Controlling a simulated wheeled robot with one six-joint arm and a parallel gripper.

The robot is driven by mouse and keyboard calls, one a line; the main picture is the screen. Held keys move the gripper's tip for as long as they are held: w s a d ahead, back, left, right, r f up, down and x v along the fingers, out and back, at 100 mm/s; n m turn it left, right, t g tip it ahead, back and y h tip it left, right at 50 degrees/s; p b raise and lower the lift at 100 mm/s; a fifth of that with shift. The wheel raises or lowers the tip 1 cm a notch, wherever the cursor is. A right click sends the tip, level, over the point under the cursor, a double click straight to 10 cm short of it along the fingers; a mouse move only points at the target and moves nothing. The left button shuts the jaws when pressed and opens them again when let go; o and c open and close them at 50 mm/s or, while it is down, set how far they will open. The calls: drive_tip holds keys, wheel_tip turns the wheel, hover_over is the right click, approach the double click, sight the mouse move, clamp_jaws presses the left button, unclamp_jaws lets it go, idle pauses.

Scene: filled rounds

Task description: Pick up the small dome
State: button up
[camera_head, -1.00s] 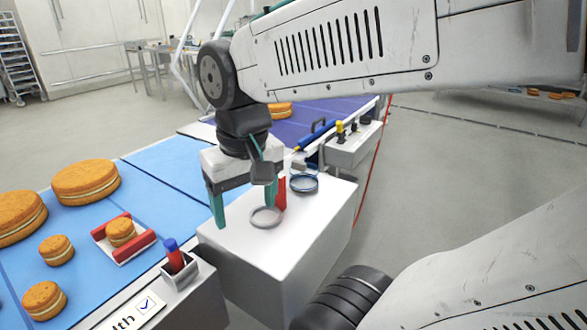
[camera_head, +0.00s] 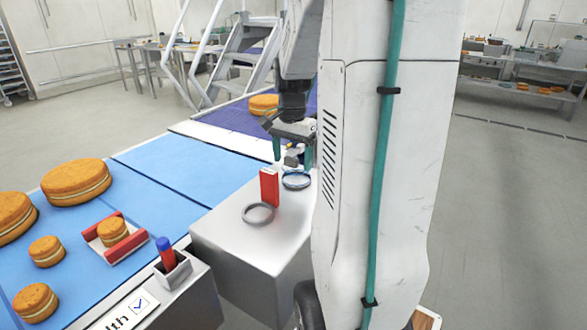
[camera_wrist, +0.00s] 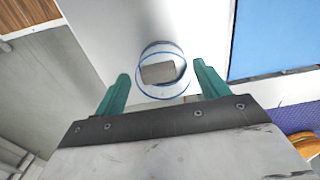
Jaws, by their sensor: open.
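The small dome appears to be the clear round thing with a blue rim (camera_head: 296,181), standing on the white box top (camera_head: 235,232) towards its far side. In the wrist view the dome (camera_wrist: 163,92) shows as two blue circles, with a grey-brown patch at its middle that I cannot identify. My gripper (camera_head: 292,160) is open, its green fingers pointing down over the dome. In the wrist view the dome lies between and ahead of the two fingertips (camera_wrist: 161,71). I cannot tell how high the fingertips are above it.
A red upright block (camera_head: 269,188) stands close to the dome's left. A grey ring (camera_head: 258,213) lies nearer on the box top. Blue mats (camera_head: 150,205) with several filled rounds, a red-sided holder (camera_head: 128,246) and a pen cup (camera_head: 172,272) are to the left.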

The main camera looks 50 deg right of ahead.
sight(292, 169)
wheel_tip(292, 169, down, 4)
drive_tip(key=shift+f, duration=0.15)
drive_tip(key=c, duration=0.5)
drive_tip(key=shift+c, duration=0.2)
wheel_tip(292, 169, up, 18)
idle(0.3)
